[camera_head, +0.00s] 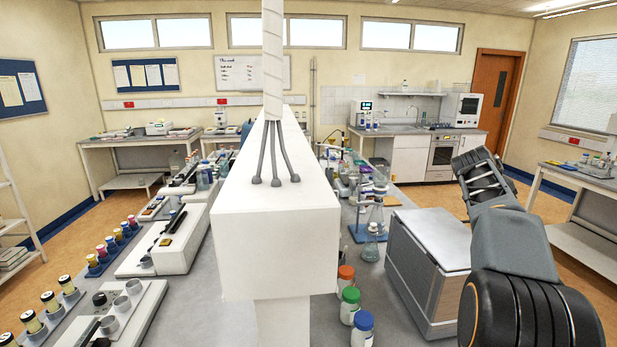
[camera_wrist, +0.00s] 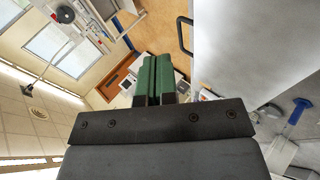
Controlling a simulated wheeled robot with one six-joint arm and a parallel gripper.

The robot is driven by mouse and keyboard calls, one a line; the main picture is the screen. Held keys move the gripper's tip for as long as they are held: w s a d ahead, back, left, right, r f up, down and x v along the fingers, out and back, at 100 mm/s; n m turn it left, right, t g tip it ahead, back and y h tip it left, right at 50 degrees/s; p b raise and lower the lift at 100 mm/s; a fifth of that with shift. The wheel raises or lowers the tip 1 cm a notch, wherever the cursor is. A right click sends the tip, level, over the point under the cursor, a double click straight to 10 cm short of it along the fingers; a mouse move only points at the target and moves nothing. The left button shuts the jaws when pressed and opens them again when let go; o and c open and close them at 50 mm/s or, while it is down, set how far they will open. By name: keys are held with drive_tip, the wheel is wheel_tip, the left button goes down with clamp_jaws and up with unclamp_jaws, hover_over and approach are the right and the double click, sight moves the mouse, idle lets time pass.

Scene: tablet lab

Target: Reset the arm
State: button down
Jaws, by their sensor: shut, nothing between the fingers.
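My gripper (camera_wrist: 154,80) shows in the wrist view as two green fingers close together beyond a dark bar. It is shut and holds nothing. The wrist view is turned on its side, with windows, ceiling and the door around the fingers. In the head view my arm rises at the right, over the bench's right side. The gripper's fingertips cannot be made out there.
A grey and white box-shaped device (camera_head: 428,265) stands on the bench beside my arm. Bottles with orange, green and blue caps (camera_head: 350,305) and flasks (camera_head: 371,240) stand left of it. Instruments (camera_head: 165,240) and vials fill the bench's left side. A wooden door (camera_head: 492,100) is behind.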

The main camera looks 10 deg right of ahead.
drive_tip(key=s+a+f+t+y, duration=0.1)
drive_tip(key=s+a+f+y, duration=0.15)
drive_tip(key=a, duration=0.75)
drive_tip(key=s+a+f+t+y, duration=0.1)
drive_tip(key=s+a+f+y, duration=0.2)
drive_tip(key=a, duration=0.8)
drive_tip(key=s+a+f+y, duration=0.3)
drive_tip(key=s+a+f, duration=0.9)
drive_tip(key=s+a, duration=0.1)
drive_tip(key=shift+s+a+m, duration=0.3)
drive_tip(key=shift+s+a, duration=0.05)
drive_tip(key=shift+s, duration=0.1)
drive_tip(key=shift+y, duration=0.25)
